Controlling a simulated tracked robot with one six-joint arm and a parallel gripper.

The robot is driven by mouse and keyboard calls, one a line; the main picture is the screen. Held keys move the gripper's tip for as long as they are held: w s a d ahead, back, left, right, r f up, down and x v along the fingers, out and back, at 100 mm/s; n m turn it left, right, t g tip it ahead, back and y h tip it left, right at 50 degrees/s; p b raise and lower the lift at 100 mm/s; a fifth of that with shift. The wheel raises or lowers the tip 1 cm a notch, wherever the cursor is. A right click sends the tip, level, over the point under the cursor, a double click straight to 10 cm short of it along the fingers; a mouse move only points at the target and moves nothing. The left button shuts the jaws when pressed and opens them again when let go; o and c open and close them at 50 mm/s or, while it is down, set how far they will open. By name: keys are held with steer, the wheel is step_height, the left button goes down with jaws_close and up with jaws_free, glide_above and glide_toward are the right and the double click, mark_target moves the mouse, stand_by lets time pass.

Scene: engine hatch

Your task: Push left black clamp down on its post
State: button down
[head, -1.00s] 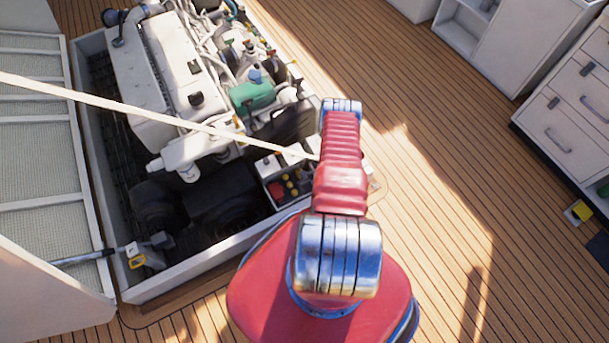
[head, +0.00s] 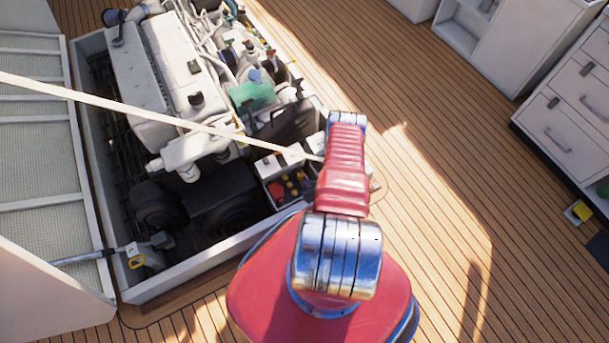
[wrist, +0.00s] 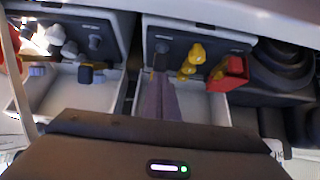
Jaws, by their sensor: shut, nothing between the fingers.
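In the wrist view, my gripper (wrist: 158,88) is shut and empty. Its narrow fingers point into the right-hand pale box. Just beyond the tips is a small dark post-like part (wrist: 161,48), which looks like the black clamp and post. The fingers partly cover it, so I cannot tell contact or how far down it sits. Yellow caps (wrist: 188,62) and a red clamp-like part (wrist: 230,74) are to its right. In the head view, my red arm hides the gripper. The red part (head: 275,190) shows left of the arm.
Another pale box in the wrist view holds a dark block (wrist: 90,73) and a dark knob (wrist: 95,42). The white engine (head: 165,75) fills the hatch, bordered by a raised white rim (head: 190,268). A pale strap (head: 120,100) crosses the view.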

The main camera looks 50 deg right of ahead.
steer(key=shift+s+a+f, duration=0.1)
steer(key=shift+s+f, duration=0.2)
steer(key=shift+f, duration=0.3)
steer(key=shift+s+a+f, duration=0.1)
steer(key=shift+s+f, duration=0.2)
steer(key=shift+f, duration=0.35)
steer(key=shift+s+a+f, duration=0.1)
steer(key=shift+s+f, duration=0.2)
steer(key=shift+f, duration=0.3)
steer(key=shift+r, duration=0.7)
steer(key=s+a+r, duration=0.2)
steer(key=s+r, duration=0.3)
steer(key=s, duration=0.4)
steer(key=shift+a, duration=0.4)
steer(key=shift+r, duration=0.15)
